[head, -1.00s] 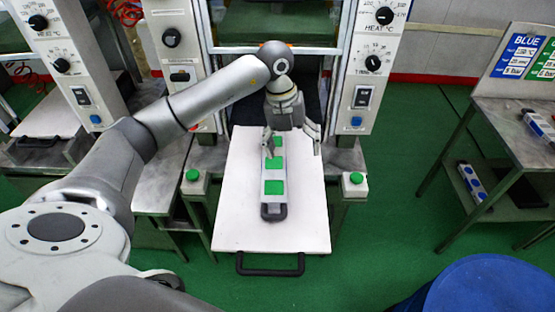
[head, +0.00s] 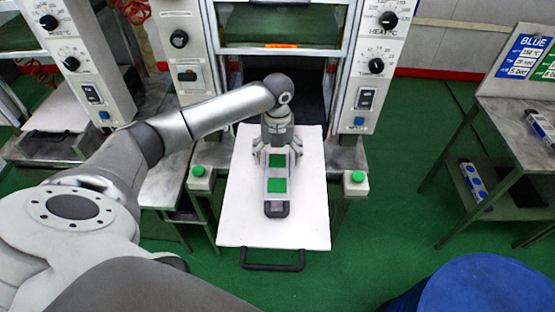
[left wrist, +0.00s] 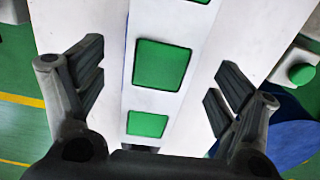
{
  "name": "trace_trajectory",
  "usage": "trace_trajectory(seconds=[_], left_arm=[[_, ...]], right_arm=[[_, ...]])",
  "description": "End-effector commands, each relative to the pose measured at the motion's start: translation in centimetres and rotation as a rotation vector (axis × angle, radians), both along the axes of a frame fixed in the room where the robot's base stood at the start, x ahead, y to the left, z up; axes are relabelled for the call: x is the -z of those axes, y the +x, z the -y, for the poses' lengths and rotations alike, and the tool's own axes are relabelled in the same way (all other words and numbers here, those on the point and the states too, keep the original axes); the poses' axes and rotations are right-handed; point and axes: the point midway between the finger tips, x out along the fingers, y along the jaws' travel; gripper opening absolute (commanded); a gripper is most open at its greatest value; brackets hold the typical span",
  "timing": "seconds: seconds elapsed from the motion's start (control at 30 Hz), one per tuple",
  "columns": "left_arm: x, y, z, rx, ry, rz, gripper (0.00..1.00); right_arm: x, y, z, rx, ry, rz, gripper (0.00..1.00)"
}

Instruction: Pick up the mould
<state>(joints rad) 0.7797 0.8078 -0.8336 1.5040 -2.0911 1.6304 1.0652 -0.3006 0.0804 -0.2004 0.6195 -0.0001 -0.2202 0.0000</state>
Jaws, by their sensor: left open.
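The mould (head: 277,196) is a long light block with green squares on top and a dark handle at its near end. It lies lengthwise on the white tray (head: 238,217), which sticks out from the machine. My left gripper (head: 277,158) is over the far part of the mould, its fingers open on either side. In the left wrist view the open fingers (left wrist: 158,85) straddle the mould (left wrist: 172,103), with gaps on both sides. The mould's far end is hidden beneath the gripper. My right gripper is not in view.
The press machine (head: 375,80) stands behind the tray, with green buttons (head: 354,178) at both sides. A blue drum (head: 490,285) stands at the lower right.

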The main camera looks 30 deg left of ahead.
Motion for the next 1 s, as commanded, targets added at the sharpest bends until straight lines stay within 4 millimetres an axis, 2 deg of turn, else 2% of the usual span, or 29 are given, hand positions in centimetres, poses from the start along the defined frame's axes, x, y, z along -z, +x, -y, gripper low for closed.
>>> trace_trajectory(seconds=[0.13,0.37,0.9,0.93,1.0], left_arm=[[1.18,-0.02,0.00,0.000,0.000,0.000,0.88],[1.35,-0.01,0.00,0.001,0.001,0.001,0.86],[1.29,0.00,0.00,0.000,0.000,0.001,0.17],[1.29,0.00,0.00,0.000,0.000,0.001,0.13],[1.07,0.14,-0.01,0.000,-0.001,0.006,0.11]], right_arm=[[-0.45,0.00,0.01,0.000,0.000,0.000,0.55],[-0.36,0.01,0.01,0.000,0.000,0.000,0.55],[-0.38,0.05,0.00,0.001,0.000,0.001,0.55],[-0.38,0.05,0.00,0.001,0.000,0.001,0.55],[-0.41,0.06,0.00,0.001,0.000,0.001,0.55]])
